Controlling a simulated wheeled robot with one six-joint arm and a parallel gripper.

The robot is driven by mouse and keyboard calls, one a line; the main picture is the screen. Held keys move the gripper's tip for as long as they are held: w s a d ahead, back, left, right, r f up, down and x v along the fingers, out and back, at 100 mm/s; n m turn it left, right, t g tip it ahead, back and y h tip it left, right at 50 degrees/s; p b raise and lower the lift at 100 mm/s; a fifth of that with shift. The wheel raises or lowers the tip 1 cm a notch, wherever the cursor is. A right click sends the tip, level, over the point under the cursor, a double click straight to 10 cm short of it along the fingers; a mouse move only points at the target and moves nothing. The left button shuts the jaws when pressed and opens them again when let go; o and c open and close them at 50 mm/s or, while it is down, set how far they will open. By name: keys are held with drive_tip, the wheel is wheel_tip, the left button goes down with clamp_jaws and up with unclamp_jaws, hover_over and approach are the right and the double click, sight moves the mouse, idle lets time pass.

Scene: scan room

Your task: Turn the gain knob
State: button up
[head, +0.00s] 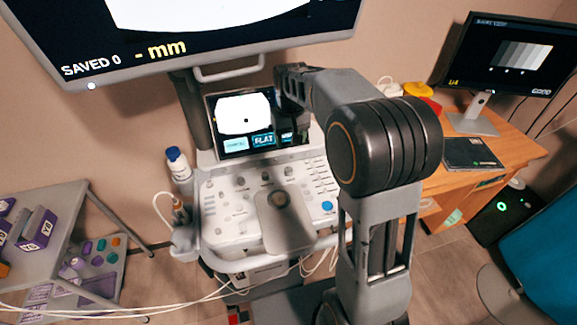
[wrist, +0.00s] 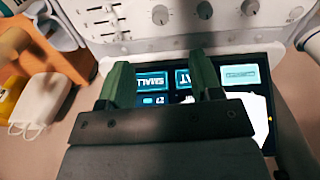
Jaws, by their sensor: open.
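The ultrasound console (head: 215,215) stands in the middle of the head view. A row of round knobs (head: 266,177) runs along its panel below the small touch screen (head: 240,121). The wrist view shows dark round knobs (wrist: 204,10) at its top edge, upside down. Their labels are too small to tell which one is gain. My gripper (wrist: 164,75) is open and empty, its two green fingers over the touch screen in the wrist view. The knobs lie beyond the fingertips, apart from them. In the head view my arm hides the right part of the touch screen.
A large monitor (head: 190,45) hangs above the console. A bottle (head: 178,163) and a probe (head: 179,205) stand at its left side. Sliders (wrist: 103,22) sit beside the knobs. A wooden desk (head: 480,180) is at right, a grey cart (head: 62,225) at left. Cables cross in front.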

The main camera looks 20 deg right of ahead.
sight(288, 169)
drive_tip(key=f, duration=0.5)
drive_tip(key=w+f, duration=0.1)
drive_tip(key=f, duration=0.4)
drive_tip(key=w+f, duration=0.1)
drive_tip(key=f, duration=0.4)
drive_tip(key=shift+w+p, duration=0.15)
drive_tip(key=shift+p, duration=0.15)
drive_tip(key=c, duration=0.9)
